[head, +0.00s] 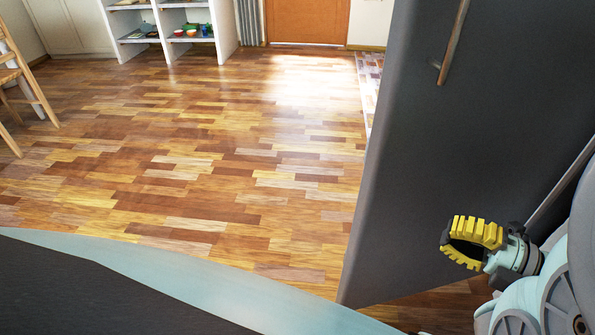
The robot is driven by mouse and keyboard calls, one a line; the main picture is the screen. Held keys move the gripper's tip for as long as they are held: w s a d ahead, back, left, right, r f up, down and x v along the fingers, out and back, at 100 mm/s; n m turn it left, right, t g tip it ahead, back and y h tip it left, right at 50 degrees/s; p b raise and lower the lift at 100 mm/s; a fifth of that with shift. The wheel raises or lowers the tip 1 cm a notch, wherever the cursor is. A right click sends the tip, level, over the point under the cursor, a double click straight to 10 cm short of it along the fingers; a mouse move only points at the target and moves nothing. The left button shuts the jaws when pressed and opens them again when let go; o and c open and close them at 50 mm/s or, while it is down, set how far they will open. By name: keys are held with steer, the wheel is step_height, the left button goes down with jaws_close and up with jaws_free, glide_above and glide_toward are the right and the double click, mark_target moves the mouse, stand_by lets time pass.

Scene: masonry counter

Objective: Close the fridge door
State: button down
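The fridge door (440,150) is a large dark grey panel that fills much of the right side of the head view. Its left edge is slightly tilted in the picture, and its bottom corner hangs over the wood floor. A slim metal handle (453,42) is on its face near the top. The fridge body is not clearly seen. My gripper (470,243), with yellow ridged pads, is at the lower right in front of the door face. Whether it touches the door, and how far its fingers are apart, I cannot tell.
The wood floor (220,170) to the left of the door is wide and clear. A wooden chair (28,80) stands at the far left. White shelves (225,30) with small dishes and an orange door (308,20) are at the back. A patterned rug (369,75) lies beside the fridge door.

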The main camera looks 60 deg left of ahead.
mark_target(387, 194)
steer(key=x, duration=0.4)
steer(key=w+x, duration=0.1)
steer(key=x, duration=0.3)
steer(key=w+a+x, duration=0.1)
steer(key=x, duration=0.3)
steer(key=shift+a+p, duration=0.2)
steer(key=shift+p, duration=0.15)
steer(key=shift+w+a, duration=0.2)
steer(key=shift+a, duration=0.1)
steer(key=shift+a, duration=0.1)
